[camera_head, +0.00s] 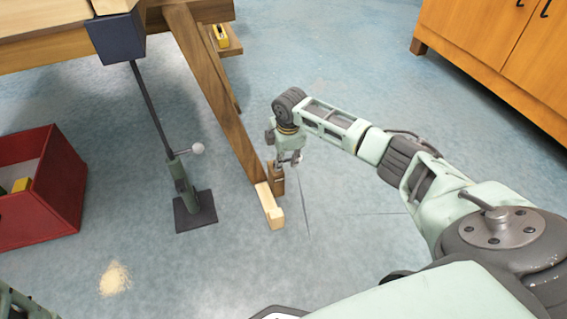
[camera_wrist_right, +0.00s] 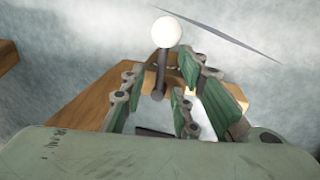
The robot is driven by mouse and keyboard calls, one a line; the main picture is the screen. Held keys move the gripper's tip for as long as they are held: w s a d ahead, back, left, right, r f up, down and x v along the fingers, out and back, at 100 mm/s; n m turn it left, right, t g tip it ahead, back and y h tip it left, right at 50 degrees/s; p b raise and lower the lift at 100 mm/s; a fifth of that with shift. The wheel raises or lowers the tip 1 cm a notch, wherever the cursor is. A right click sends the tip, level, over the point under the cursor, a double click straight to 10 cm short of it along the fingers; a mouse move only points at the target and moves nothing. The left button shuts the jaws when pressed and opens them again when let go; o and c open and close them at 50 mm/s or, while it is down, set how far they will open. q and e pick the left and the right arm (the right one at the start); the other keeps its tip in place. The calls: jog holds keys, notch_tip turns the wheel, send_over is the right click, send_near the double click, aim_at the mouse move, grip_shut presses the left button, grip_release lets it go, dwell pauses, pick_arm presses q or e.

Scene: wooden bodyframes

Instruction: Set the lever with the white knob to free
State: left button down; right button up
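In the right wrist view a lever with a round white knob (camera_wrist_right: 166,32) stands on a dark rod. The rod rises from or in front of a wooden block (camera_wrist_right: 83,112). My right gripper (camera_wrist_right: 158,100) is open, its green-padded fingers on both sides of the rod's lower part; contact cannot be told. Another white knob (camera_head: 197,148) sits on a green jack stand.
The jack stand (camera_head: 186,185) has a dark square base (camera_head: 195,212). A slanted wooden beam (camera_head: 215,95) reaches the floor beside my gripper. A red crate (camera_head: 62,190) stands at left, an orange cabinet (camera_head: 500,50) at upper right. Floor between gripper and cabinet is clear.

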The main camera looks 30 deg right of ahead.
jog(key=shift+w+f, duration=0.1)
jog(key=shift+f, duration=0.3)
jog(key=shift+r, duration=0.1)
jog(key=c, duration=0.6)
jog(key=shift+w+d+r, duration=0.1)
grip_shut()
